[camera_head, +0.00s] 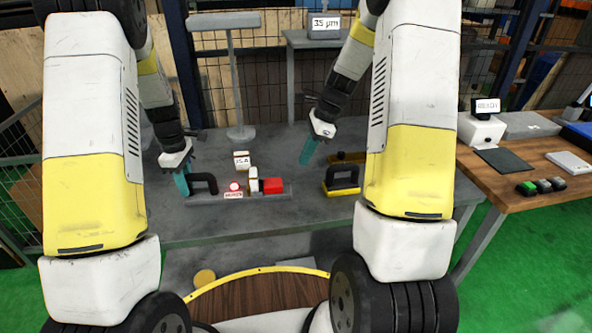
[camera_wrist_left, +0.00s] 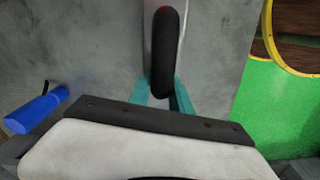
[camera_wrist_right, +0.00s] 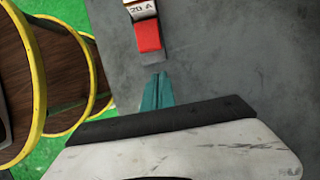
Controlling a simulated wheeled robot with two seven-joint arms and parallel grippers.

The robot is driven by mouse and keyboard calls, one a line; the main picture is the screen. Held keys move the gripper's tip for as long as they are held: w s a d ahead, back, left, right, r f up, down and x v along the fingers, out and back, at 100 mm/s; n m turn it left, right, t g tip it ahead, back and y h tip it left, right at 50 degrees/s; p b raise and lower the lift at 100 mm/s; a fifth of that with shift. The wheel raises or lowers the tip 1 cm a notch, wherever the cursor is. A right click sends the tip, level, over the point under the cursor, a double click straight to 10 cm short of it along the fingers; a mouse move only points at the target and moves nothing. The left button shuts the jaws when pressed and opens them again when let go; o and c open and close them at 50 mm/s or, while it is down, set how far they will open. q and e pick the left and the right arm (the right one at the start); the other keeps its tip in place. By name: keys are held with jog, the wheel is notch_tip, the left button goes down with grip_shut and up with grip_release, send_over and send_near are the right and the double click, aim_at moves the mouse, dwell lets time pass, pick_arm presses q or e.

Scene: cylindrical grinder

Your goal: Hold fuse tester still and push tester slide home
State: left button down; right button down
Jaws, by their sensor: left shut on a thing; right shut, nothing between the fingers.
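The fuse tester has a grey base (camera_head: 213,199) on the grey table, with a black handle (camera_head: 207,177) at its left end and a red button. Its red slide block (camera_head: 273,185) is at the right, next to a white piece (camera_head: 253,181). The right wrist view shows the red block (camera_wrist_right: 148,36) beside a white part marked 20 A (camera_wrist_right: 142,10). My left gripper (camera_head: 182,185) is shut on the black handle, also seen between its fingers in the left wrist view (camera_wrist_left: 165,55). My right gripper (camera_head: 306,158) is shut and empty, right of and apart from the red block.
A yellow and black handled object (camera_head: 342,181) stands right of the tester. A small white label block (camera_head: 242,160) stands behind it. A post with a flat top (camera_head: 240,132) rises at the table's back. A blue-handled tool (camera_wrist_left: 38,113) shows in the left wrist view.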

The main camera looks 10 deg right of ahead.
jog(key=shift+v, duration=1.5)
pick_arm(q)
jog(key=shift+a, duration=0.1)
jog(key=c, duration=1.1)
grip_release()
jog(key=shift+r, duration=0.1)
notch_tip(320, 180, up, 12)
jog(key=shift+f, duration=0.1)
